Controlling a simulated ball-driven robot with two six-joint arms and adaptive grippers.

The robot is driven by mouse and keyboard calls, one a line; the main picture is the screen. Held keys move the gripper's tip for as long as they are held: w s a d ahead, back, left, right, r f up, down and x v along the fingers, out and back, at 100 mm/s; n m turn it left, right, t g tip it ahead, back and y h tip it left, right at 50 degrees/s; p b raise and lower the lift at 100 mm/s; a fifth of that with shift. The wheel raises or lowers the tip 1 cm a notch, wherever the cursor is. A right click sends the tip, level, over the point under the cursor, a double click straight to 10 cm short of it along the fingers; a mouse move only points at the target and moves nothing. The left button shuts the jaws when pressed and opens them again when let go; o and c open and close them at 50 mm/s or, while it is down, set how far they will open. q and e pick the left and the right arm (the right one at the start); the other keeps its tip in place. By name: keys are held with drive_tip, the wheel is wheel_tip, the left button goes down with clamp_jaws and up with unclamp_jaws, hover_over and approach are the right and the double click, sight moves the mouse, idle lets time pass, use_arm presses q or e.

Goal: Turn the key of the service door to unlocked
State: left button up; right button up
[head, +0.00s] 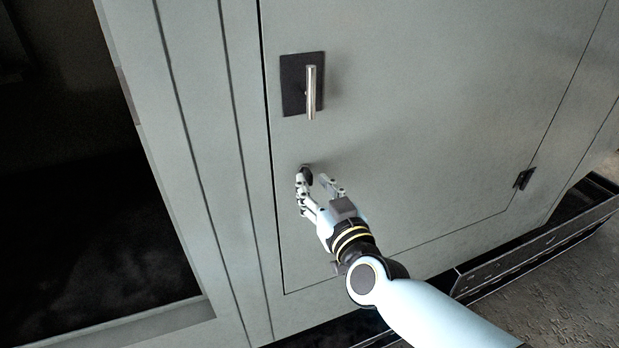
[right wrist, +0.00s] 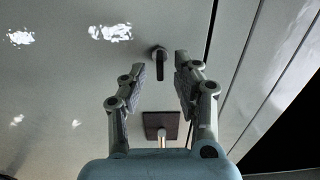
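The grey service door (head: 420,110) fills much of the head view. Its key (head: 307,174) is a small dark piece below the door handle, partly hidden by my fingers. In the right wrist view the key (right wrist: 160,70) stands out from a round dark lock, its long side running up and down the picture. My right gripper (head: 313,177) is at the key. In the right wrist view this gripper (right wrist: 160,64) is open, with one finger on each side of the key and a visible gap to both. My left gripper is not in view.
A metal bar handle (head: 311,95) on a dark plate (head: 290,85) sits above the key. It also shows in the wrist view (right wrist: 161,143), between the fingers' bases. A hinge (head: 523,178) is at the door's right edge. A dark opening lies left.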

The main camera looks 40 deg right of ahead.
drive_tip(key=v, duration=0.9)
drive_tip(key=shift+w, duration=0.15)
drive_tip(key=s+f+n+g+y+b, duration=0.25)
drive_tip(key=f+b, duration=0.65)
drive_tip(key=f, duration=1.1)
drive_tip(key=s+f+n+g+y+b, duration=0.1)
drive_tip(key=s+f+g+b, duration=0.25)
drive_tip(key=f+b, duration=1.15)
drive_tip(key=s+f+g, duration=0.2)
drive_tip(key=s+f, duration=0.4)
drive_tip(key=f, duration=0.5)
drive_tip(key=s+f+g, duration=0.3)
drive_tip(key=s+f, duration=0.4)
drive_tip(key=f, duration=0.5)
drive_tip(key=s+d+f+g, duration=0.1)
drive_tip(key=s+f+g, duration=0.2)
drive_tip(key=s, duration=0.5)
drive_tip(key=s+d+f+g, duration=0.1)
drive_tip(key=s+f, duration=0.3)
drive_tip(key=s, duration=0.5)
drive_tip(key=shift+d+g, duration=0.3)
drive_tip(key=shift+g, duration=0.6)
